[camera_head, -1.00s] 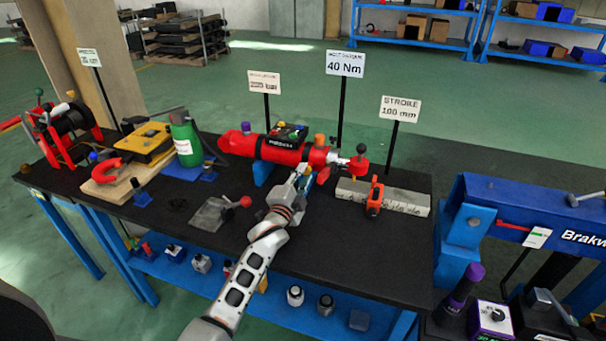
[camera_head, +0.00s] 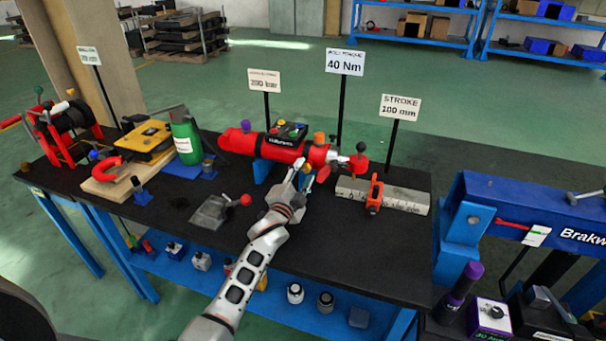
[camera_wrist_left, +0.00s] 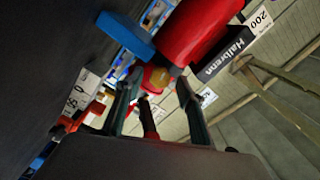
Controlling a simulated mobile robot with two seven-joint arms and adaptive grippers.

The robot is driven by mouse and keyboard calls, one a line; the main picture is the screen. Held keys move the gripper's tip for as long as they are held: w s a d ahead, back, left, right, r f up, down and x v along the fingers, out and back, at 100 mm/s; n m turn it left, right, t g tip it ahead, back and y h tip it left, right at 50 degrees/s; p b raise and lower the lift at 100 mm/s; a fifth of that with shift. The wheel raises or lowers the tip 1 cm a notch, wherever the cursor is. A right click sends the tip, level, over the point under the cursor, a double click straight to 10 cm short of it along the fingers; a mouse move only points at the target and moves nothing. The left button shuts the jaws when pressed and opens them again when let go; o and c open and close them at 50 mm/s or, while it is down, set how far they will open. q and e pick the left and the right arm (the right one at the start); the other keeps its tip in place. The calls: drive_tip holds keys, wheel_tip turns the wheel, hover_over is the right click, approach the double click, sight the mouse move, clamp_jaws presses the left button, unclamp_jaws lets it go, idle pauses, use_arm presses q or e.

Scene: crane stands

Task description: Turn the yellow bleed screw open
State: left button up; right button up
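In the left wrist view the cylinder (camera_wrist_left: 197,35) shows at the top. A yellow screw-like part (camera_wrist_left: 157,78), likely the bleed screw, sits at its end. My left gripper (camera_head: 303,170) is at the near side of the cylinder's right end. In the left wrist view its fingers (camera_wrist_left: 160,79) stand apart on either side of the yellow part; I cannot tell whether they touch it. My right gripper is out of view.
A red lever (camera_head: 323,173) is close right of the gripper. A blue support (camera_head: 262,170) holds the cylinder. Signs on posts rise behind. The bench front right is clear.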

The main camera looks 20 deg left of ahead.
use_arm(q)
drive_tip(key=shift+s, duration=0.1)
drive_tip(key=s, duration=1.1)
drive_tip(key=shift+s+a, duration=0.2)
drive_tip(key=shift+s, duration=0.2)
